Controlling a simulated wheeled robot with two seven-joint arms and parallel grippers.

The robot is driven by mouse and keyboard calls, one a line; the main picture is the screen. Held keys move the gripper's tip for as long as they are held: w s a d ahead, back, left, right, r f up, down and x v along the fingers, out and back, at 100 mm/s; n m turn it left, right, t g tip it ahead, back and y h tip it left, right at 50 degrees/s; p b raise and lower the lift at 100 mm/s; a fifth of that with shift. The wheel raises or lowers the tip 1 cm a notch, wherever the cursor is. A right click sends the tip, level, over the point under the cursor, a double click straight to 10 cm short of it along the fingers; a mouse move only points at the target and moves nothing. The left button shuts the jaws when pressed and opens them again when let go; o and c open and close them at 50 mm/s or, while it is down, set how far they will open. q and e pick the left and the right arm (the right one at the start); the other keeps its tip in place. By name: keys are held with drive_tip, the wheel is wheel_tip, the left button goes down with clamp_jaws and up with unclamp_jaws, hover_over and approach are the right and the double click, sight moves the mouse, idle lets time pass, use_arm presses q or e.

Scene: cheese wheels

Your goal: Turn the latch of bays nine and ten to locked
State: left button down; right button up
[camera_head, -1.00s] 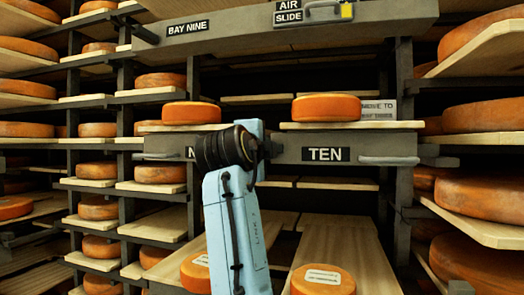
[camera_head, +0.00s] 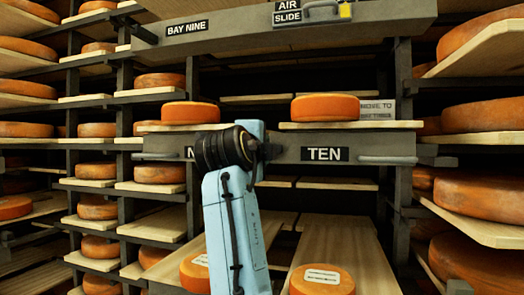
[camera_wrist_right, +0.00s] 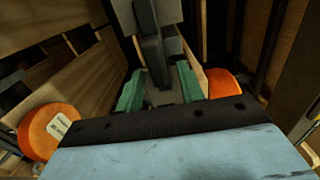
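The grey drawer beam (camera_head: 380,145) carries a "TEN" label (camera_head: 325,154) and a label starting with "N" that my arm mostly covers. My right arm (camera_head: 235,230) stands in front of the beam between these labels, so its gripper and any latch there are hidden in the head view. In the right wrist view, my right gripper (camera_wrist_right: 158,90) has two green fingers spread apart. A dark grey bar (camera_wrist_right: 150,45), likely the latch handle, reaches down between them. I cannot tell whether they touch it. My left gripper is not in view.
Orange cheese wheels sit on boards above the beam (camera_head: 325,107) and below it (camera_head: 322,280). Cheese shelves stand on both sides.

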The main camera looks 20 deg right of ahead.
drive_tip(key=b+v, duration=0.3)
drive_tip(key=v, duration=1)
drive_tip(key=shift+s+a, duration=0.15)
